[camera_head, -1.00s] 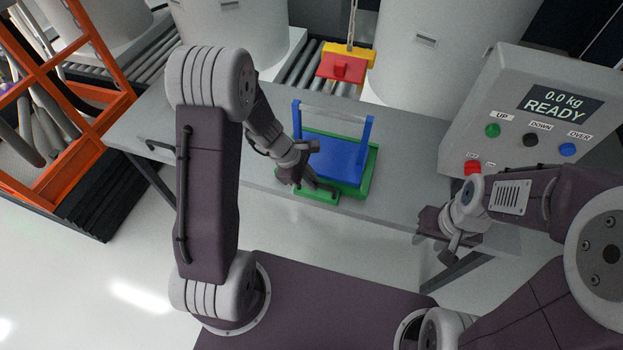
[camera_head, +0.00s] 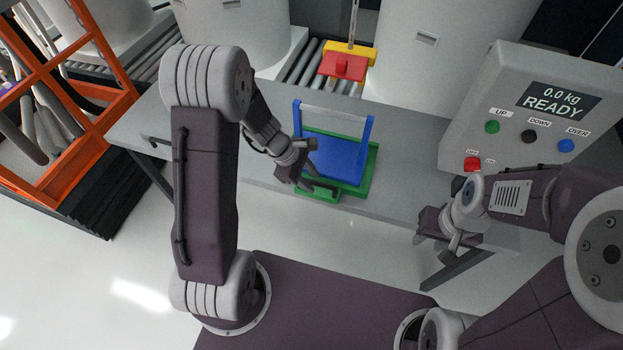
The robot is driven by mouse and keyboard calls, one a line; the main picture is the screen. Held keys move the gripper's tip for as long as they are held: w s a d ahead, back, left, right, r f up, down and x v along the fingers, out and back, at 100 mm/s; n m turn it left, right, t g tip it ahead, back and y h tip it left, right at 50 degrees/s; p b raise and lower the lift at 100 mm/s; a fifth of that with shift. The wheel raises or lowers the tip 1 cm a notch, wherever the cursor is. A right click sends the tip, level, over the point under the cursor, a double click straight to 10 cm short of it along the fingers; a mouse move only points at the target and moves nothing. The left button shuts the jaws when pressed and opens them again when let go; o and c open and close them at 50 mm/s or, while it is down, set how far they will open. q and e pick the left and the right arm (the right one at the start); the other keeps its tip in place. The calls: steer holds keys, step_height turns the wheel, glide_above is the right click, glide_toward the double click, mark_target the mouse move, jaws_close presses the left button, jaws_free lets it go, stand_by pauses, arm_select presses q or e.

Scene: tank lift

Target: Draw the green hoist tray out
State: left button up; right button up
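The green hoist tray (camera_head: 371,176) lies on the grey table with a blue plate (camera_head: 338,160) on it. A blue upright frame (camera_head: 333,108) stands at the plate's far side. The tray's green front handle (camera_head: 317,196) is at the table's front edge. My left gripper (camera_head: 309,186) is at this handle, with a dark finger over or beside it. I cannot tell whether it grips the handle. My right gripper (camera_head: 445,240) is by the table's right front edge, away from the tray; its finger opening is unclear.
A red block (camera_head: 342,67) under a yellow bar (camera_head: 362,51) hangs on a chain behind the tray. A control panel (camera_head: 530,115) reading "0.0 kg READY" stands at right. An orange rack (camera_head: 75,150) is at left. Large white tanks (camera_head: 445,70) stand behind.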

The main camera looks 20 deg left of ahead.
arm_select(q)
steer(key=p+v, duration=0.1)
steer(key=v, duration=0.7)
steer(key=shift+p, duration=0.4)
steer(key=d+r+m, duration=0.2)
steer(key=d, duration=0.1)
steer(key=s+a+m+y, duration=0.4)
steer(key=s+m, duration=0.7)
steer(key=m, duration=0.4)
steer(key=shift+f+g, duration=0.4)
steer(key=shift+f, duration=0.05)
steer(key=shift+s, duration=0.15)
